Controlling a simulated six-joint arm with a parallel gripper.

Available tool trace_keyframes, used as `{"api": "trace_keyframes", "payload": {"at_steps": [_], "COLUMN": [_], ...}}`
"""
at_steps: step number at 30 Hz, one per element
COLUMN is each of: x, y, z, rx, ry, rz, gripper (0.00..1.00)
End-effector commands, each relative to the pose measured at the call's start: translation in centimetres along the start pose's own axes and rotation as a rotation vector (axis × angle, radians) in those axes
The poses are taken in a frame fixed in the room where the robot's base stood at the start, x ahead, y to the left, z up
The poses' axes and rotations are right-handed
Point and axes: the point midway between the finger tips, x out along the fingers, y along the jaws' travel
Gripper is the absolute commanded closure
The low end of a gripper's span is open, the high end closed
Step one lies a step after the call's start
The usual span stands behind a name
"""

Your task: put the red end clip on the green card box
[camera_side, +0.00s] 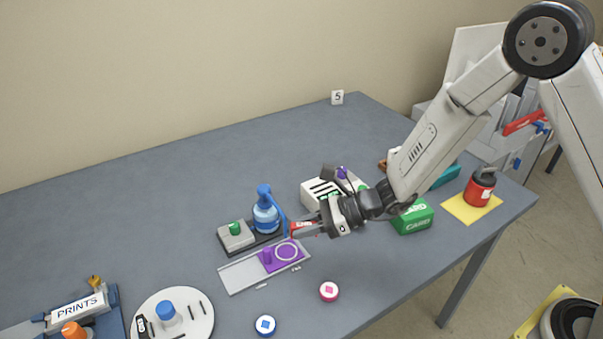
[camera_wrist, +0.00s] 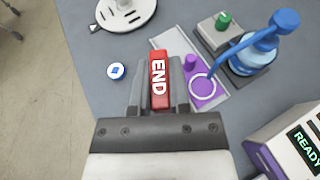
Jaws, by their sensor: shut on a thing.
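The red end clip (camera_wrist: 158,80), lettered "END" in white, is between the fingers of my gripper (camera_wrist: 160,95) in the wrist view. My gripper (camera_side: 298,229) is shut on it. In the side view the clip (camera_side: 303,228) shows only as a small red piece at the fingertips. It is held above the table near the purple slide. The green card box (camera_side: 413,218), lettered "CARDS", stands on the table to the right, behind my wrist and partly hidden by it. The box is out of the wrist view.
A grey tray (camera_side: 240,276) with a purple slide (camera_side: 268,262) lies below my gripper. A blue bottle (camera_side: 265,215) stands close behind. A white machine (camera_side: 317,193) is near my wrist. A red can (camera_side: 480,188) stands on a yellow mat. The back left table is clear.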

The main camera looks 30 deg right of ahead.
Motion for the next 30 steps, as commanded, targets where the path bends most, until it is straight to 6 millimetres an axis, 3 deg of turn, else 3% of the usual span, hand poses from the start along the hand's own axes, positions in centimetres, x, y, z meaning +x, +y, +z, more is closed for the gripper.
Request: {"api": "trace_keyframes", "payload": {"at_steps": [6, 15, 24, 30], "x": [-4.9, -12.1, -19.7, -24.1], "y": [-4.7, -9.4, -12.3, -13.2], "z": [-2.2, -5.3, -8.6, -10.4], "rx": [0.056, 0.131, 0.205, 0.247], "ry": [0.0, 0.0, 0.0, -0.001], "rz": [-0.138, -0.317, -0.497, -0.599], "gripper": [1.0, 1.0, 1.0, 1.0]}}
